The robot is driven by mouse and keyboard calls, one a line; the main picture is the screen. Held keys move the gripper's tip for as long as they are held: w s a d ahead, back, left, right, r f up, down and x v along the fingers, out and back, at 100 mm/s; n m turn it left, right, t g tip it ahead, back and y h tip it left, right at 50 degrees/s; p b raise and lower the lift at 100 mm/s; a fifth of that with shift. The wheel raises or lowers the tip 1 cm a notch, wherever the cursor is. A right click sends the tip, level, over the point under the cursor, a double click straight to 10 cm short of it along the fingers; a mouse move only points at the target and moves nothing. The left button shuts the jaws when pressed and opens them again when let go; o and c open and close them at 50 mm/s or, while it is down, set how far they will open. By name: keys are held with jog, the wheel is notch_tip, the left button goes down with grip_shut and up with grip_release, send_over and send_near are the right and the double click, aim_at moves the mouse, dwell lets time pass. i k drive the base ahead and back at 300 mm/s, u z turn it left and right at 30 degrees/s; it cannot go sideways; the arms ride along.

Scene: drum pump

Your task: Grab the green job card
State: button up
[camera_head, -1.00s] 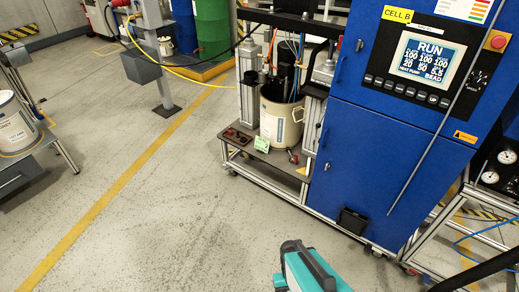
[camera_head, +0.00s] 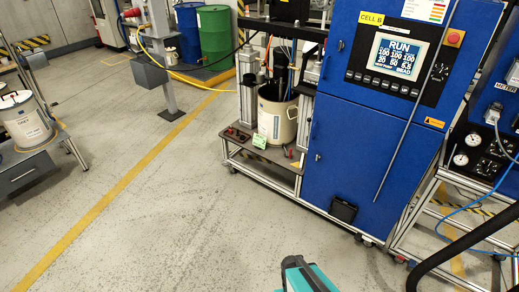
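The green job card (camera_head: 259,141) is a small light-green piece. It sits near the front edge of the low pump platform (camera_head: 250,153), just in front of the cream drum (camera_head: 277,116). Its writing is too small to read. The drum stands under the pump frame with hoses running into it. A teal and dark part at the bottom edge appears to be mine. My gripper's fingers do not show, and the card is well away from that part, with open floor between.
A tall blue cabinet (camera_head: 345,150) with a lit screen stands right of the platform, with a black bin (camera_head: 343,211) low on its front. A gauge cart (camera_head: 462,158) is at right. A grey post (camera_head: 164,70) and a table (camera_head: 30,168) with a pail are left. The floor between is clear.

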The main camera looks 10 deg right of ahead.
aim_at(260, 141)
jog(key=u, duration=0.5)
jog(key=i, duration=0.55)
jog(key=u, duration=0.9)
jog(key=i, duration=2.25)
jog(key=z, duration=0.6)
jog(key=i, duration=0.65)
jog(key=z, duration=0.45)
